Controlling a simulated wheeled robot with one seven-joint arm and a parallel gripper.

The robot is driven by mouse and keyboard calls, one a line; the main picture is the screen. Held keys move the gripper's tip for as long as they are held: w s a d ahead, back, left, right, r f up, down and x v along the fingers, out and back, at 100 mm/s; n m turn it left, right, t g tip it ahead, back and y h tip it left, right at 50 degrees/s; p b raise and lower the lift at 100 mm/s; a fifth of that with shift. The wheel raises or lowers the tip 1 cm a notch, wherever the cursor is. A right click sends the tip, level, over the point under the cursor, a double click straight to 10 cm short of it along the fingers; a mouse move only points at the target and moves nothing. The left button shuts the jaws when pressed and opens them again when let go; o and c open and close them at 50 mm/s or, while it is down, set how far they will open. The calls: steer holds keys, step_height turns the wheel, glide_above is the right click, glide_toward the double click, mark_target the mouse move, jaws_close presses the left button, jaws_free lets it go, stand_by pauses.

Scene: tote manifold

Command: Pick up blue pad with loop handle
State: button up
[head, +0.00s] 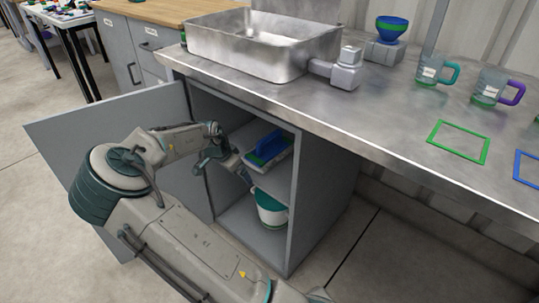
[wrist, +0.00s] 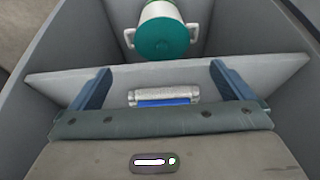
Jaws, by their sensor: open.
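The blue pad with a loop handle (head: 268,148) lies on the upper shelf inside the open sink cabinet; it has a pale underside. In the wrist view, a pale strip with a blue band, which looks like the pad (wrist: 165,98), shows between my fingers at the shelf. My gripper (wrist: 160,70) is open, its two blue fingers spread wide either side of the pad. In the head view my gripper (head: 240,171) reaches into the cabinet from the left, close to the pad. My gripper body hides part of the pad in the wrist view; contact cannot be told.
A white pot with a green lid (head: 270,208) stands below the shelf (head: 276,182); its lid (wrist: 163,38) also shows in the wrist view. The cabinet door (head: 110,130) is open at left. The cabinet side wall (head: 325,190) and the steel counter (head: 365,120) bound the space.

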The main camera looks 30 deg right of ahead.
mark_target(254, 160)
steer(key=d, duration=0.1)
steer(key=w+d, duration=0.1)
steer(key=d, duration=0.1)
steer(key=shift+w+d+b, duration=0.1)
steer(key=shift+d+b, duration=0.15)
steer(key=shift+b, duration=0.15)
steer(key=d, duration=0.1)
steer(key=w+d+b, duration=0.1)
steer(key=d, duration=0.1)
steer(key=d+b, duration=0.1)
steer(key=shift+w+d+f, duration=0.3)
steer(key=shift+w+f, duration=0.05)
steer(key=shift+f, duration=0.25)
steer(key=c, duration=1.1)
steer(key=shift+r, duration=0.25)
